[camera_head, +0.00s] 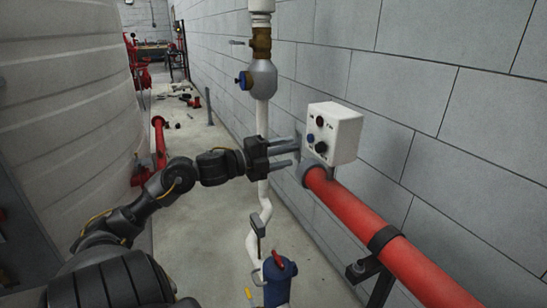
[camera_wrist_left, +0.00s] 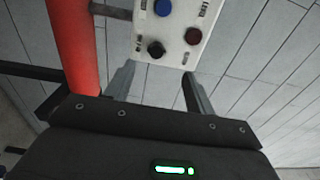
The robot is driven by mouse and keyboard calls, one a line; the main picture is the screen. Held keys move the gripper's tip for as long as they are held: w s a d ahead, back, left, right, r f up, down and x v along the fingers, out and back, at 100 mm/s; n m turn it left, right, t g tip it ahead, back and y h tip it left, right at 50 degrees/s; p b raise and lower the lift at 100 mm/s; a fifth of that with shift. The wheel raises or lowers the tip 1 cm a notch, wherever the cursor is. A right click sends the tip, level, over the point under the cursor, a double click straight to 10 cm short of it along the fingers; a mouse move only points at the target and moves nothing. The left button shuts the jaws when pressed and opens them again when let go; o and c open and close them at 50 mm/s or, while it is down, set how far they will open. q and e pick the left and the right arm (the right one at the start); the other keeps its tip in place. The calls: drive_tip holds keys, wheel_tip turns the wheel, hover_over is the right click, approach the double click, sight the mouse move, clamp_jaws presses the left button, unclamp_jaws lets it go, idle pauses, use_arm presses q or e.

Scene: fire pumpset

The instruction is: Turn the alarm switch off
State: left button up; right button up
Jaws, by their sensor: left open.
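The alarm switch box (camera_head: 337,134) is a white box fixed at the grey block wall, above the red pipe. Its face carries a black knob (camera_head: 321,147), a blue button (camera_head: 310,138) and a dark red light (camera_head: 320,121). In the left wrist view the black knob (camera_wrist_left: 156,48) lies ahead between the two fingers, with the blue button (camera_wrist_left: 163,8) and dark red light (camera_wrist_left: 194,36) near it. My left gripper (camera_head: 298,153) is open and empty, its fingers pointing at the box face, apparently short of the knob. My right gripper is not in view.
A thick red pipe (camera_head: 380,225) runs below the box on a black bracket; it also shows at left in the left wrist view (camera_wrist_left: 72,45). A white vertical pipe with a valve (camera_head: 262,80) stands behind my left gripper. A blue canister (camera_head: 279,280) stands below.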

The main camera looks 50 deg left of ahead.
use_arm(q)
drive_tip(key=shift+s, duration=1)
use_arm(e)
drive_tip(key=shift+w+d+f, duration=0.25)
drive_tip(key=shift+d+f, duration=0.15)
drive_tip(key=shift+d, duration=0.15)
